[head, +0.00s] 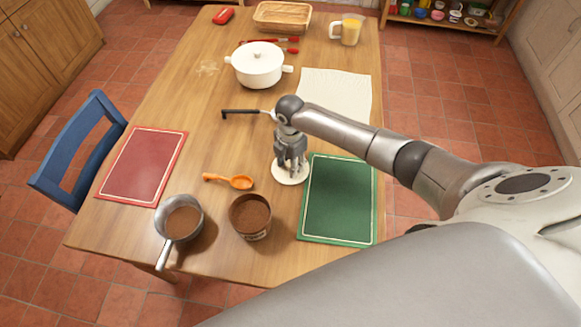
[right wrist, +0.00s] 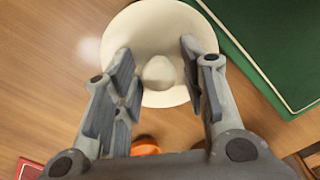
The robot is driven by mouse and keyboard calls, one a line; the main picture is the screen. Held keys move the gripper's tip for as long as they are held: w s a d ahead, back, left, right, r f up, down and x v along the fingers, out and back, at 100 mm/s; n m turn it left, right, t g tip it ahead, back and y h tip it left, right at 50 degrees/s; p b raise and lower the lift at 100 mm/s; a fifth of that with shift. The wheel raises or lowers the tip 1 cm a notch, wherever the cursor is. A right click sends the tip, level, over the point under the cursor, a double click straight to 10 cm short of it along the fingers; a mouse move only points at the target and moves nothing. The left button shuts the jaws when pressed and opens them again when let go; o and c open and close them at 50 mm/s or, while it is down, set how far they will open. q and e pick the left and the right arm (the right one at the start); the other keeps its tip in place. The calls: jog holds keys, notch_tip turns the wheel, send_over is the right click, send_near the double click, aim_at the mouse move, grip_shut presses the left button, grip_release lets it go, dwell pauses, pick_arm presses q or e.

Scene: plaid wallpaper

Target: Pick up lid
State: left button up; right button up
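A round cream-white lid (head: 291,180) lies on the wooden table beside the left edge of the green placemat. In the right wrist view the lid (right wrist: 150,25) shows a rounded knob (right wrist: 158,73) at its middle. My right gripper (head: 290,165) points down over the lid. In the right wrist view its open fingers (right wrist: 160,78) are on either side of the knob, with gaps between. Part of the lid is hidden by the gripper in the head view. My left gripper is not in view.
A brown-filled tub (head: 250,216), an orange spoon (head: 228,181) and a saucepan (head: 182,222) are left of the lid. The green placemat (head: 338,198) is right. A white pot (head: 258,66) with a knobbed top and a cloth (head: 337,91) lie farther back.

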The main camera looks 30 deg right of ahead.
jog(key=c, duration=0.6)
jog(key=shift+o, duration=0.2)
jog(key=shift+r, duration=0.15)
